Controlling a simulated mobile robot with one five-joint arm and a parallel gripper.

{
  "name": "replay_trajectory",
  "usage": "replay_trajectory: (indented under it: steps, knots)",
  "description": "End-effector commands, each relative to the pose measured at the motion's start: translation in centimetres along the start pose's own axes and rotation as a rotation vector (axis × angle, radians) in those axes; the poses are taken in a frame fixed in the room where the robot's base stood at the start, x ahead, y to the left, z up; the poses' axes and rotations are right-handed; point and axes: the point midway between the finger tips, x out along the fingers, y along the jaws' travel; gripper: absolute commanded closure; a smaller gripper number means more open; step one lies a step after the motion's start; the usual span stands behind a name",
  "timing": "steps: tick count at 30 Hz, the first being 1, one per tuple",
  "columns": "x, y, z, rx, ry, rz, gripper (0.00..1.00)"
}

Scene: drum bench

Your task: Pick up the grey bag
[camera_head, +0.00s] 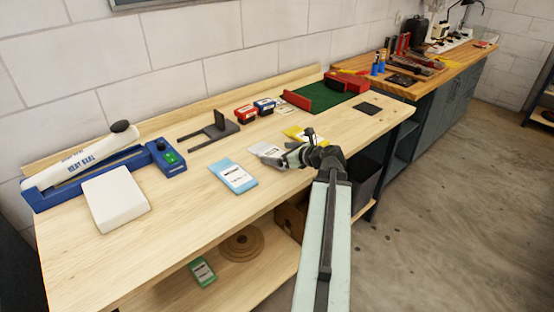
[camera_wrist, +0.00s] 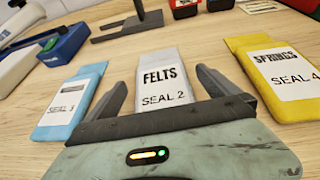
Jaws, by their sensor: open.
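The grey bag (camera_wrist: 160,68) lies flat on the wooden bench, with a white label reading "FELTS SEAL 2". It also shows in the head view (camera_head: 265,149), partly hidden by my gripper. My gripper (camera_head: 285,157) is over the bench near its front edge. In the wrist view my gripper (camera_wrist: 160,82) is open, one finger to each side of the grey bag. The bag's near end is hidden behind the gripper body. I cannot tell whether the fingers touch the bag.
A blue bag (camera_wrist: 70,103) lies left of the grey bag and a yellow "SPRINGS" bag (camera_wrist: 278,80) lies right. A dark stand (camera_head: 213,129) and small red and blue boxes (camera_head: 263,106) are behind. A white block (camera_head: 115,198) and blue sealer (camera_head: 168,160) are further left.

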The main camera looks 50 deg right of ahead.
Motion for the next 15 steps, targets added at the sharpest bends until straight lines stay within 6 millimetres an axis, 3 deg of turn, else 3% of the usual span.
replay_trajectory:
  steps: [3,10,15]
  knots:
    - [2.2,-0.1,-0.3,-0.001,0.001,0.001,0.0]
    - [2.4,0.0,-0.1,0.0,0.001,0.0,0.0]
    - [2.4,0.0,-0.1,0.0,0.001,0.0,0.47]
